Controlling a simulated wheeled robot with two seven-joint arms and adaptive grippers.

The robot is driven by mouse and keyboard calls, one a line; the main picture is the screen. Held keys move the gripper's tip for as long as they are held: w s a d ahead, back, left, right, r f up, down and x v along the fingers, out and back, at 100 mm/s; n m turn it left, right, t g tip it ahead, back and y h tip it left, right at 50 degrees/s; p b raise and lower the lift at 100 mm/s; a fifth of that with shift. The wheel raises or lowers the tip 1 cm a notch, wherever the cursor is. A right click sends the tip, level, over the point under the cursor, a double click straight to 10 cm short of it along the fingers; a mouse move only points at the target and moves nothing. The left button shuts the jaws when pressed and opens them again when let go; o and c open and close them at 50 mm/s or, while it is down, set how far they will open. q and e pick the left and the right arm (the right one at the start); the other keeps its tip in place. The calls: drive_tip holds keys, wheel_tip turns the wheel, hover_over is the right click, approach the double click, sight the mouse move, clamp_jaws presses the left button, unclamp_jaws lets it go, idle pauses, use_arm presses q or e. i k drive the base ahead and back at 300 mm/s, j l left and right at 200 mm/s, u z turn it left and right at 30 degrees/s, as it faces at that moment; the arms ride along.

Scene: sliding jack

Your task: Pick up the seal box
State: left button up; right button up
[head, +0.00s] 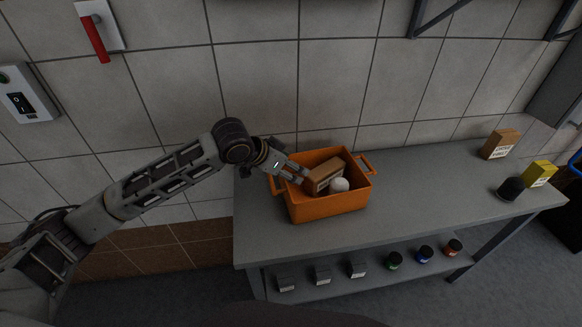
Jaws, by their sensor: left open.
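A brown box (326,175) with a pale label stands tilted inside the orange crate (328,204); it may be the seal box, but the label is too small to read. A white round thing (339,185) lies in front of it in the crate. My left gripper (303,178) reaches over the crate's left side, open, with its fingertips close to the left end of the brown box. I cannot tell whether they touch it. Another brown box (500,144) with a label stands at the right end of the table. My right gripper is out of view.
The crate stands on a grey table (420,190) against a tiled wall. A yellow box (540,174) and a black round thing (511,189) stand at its right end. Several small boxes and jars (424,254) sit on the lower shelf. The table's middle is clear.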

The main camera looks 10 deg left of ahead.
sight(538, 173)
drive_tip(key=z, duration=1.55)
